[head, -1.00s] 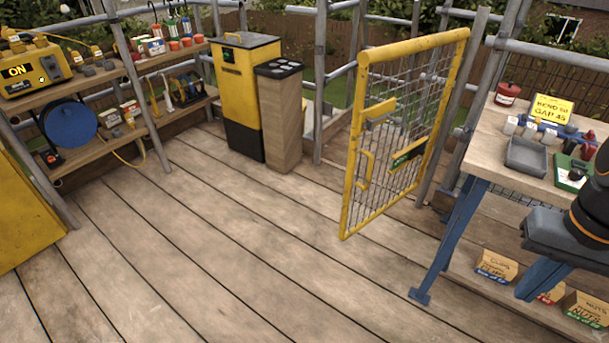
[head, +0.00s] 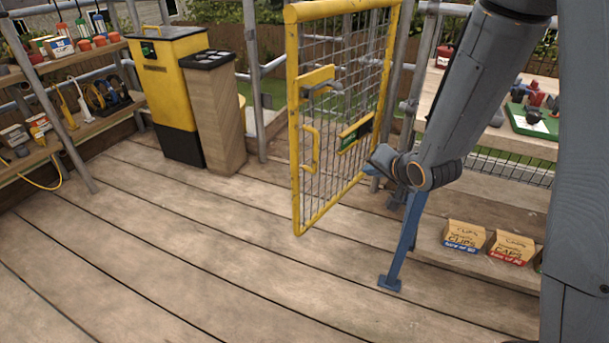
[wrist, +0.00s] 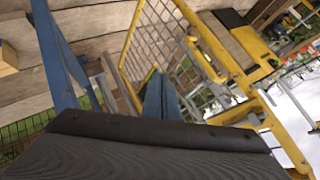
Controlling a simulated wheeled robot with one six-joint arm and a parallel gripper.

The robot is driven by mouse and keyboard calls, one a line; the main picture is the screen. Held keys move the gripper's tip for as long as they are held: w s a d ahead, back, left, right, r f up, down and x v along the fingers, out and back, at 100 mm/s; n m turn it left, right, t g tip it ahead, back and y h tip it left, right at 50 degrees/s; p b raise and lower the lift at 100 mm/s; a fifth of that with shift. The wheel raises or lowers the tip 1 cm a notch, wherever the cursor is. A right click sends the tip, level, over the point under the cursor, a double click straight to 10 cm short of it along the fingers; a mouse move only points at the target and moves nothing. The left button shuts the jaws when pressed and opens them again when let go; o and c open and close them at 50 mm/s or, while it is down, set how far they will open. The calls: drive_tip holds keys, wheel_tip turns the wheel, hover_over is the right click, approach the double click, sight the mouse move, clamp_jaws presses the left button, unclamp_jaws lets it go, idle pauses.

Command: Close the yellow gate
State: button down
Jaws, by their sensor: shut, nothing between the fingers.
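The yellow gate (head: 291,120) is a tubular frame with wire mesh, and it stands open, swung out over the deck. Its hinge side is at the right, by a grey post. A yellow handle (head: 316,150) and a latch plate (head: 318,76) are on its free side, and a green label is on a yellow bar across the mesh. The gate (wrist: 215,40) also shows tilted in the wrist view. My gripper (head: 378,160) is shut and empty, just right of the gate in the head view. Its fingers (wrist: 162,90) point toward the mesh; contact cannot be told.
A yellow and black bin (head: 170,90) and a wooden pedestal (head: 215,115) stand left of the gate. The plank deck (head: 190,260) in front is clear.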

drive_tip(key=w+a+f+m+t+y+b, duration=0.2)
drive_tip(key=w+a+f+y+b, duration=0.15)
drive_tip(key=a+f, duration=0.2)
drive_tip(key=m+t+y+b, duration=0.1)
drive_tip(key=m+y+b, duration=0.1)
drive_tip(key=y+b, duration=0.3)
approach(297, 156)
drive_tip(key=b+x, duration=0.3)
drive_tip(key=x, duration=0.3)
drive_tip(key=shift+w+a, duration=0.1)
drive_tip(key=shift+w, duration=0.15)
